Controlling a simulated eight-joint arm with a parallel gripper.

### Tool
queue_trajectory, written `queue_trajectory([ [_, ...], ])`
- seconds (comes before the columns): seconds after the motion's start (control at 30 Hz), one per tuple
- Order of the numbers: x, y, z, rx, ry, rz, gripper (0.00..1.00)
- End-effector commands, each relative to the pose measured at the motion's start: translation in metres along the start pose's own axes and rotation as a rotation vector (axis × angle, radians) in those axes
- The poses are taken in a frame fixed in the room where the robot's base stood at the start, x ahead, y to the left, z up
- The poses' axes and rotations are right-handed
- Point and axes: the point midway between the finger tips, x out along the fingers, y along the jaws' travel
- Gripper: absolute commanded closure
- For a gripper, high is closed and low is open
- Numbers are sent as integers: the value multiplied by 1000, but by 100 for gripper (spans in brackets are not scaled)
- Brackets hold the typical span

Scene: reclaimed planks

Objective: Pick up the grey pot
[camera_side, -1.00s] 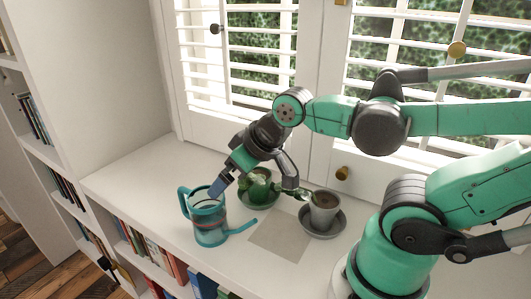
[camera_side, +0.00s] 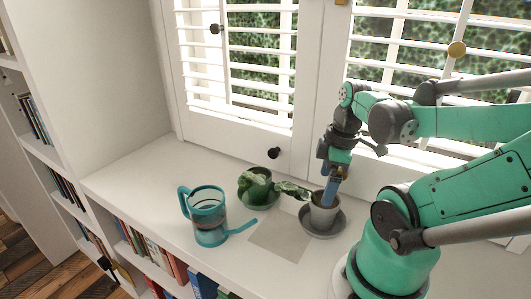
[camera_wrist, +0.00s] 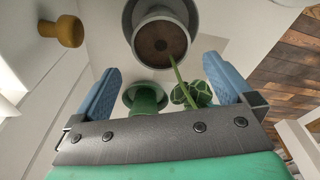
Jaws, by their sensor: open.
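The grey pot (camera_side: 322,216), filled with brown soil, stands upright on a grey saucer (camera_side: 338,232) at the right of the white sill. A green stem leans out of it to a patterned leaf (camera_side: 292,188). The grey pot (camera_wrist: 137,14) appears there beyond the fingertips, at the top centre. I cannot tell whether a finger touches it.
A green pot (camera_side: 245,196) with a plant stands behind and left of the grey pot. A teal watering can (camera_side: 209,232) stands further left, its spout pointing right. A grey square mat (camera_side: 281,241) lies bare in front. Shutters and a brass knob (camera_wrist: 62,32) are behind.

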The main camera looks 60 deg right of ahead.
Motion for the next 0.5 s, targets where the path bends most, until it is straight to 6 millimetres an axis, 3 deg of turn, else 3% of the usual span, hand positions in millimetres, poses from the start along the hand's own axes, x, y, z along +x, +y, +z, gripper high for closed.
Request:
queue_trajectory([
  [0.23, 6, 0, 8, -27, -5, -26, 0],
  [0.5, 30, -1, 8, -26, -5, -24, 0],
])
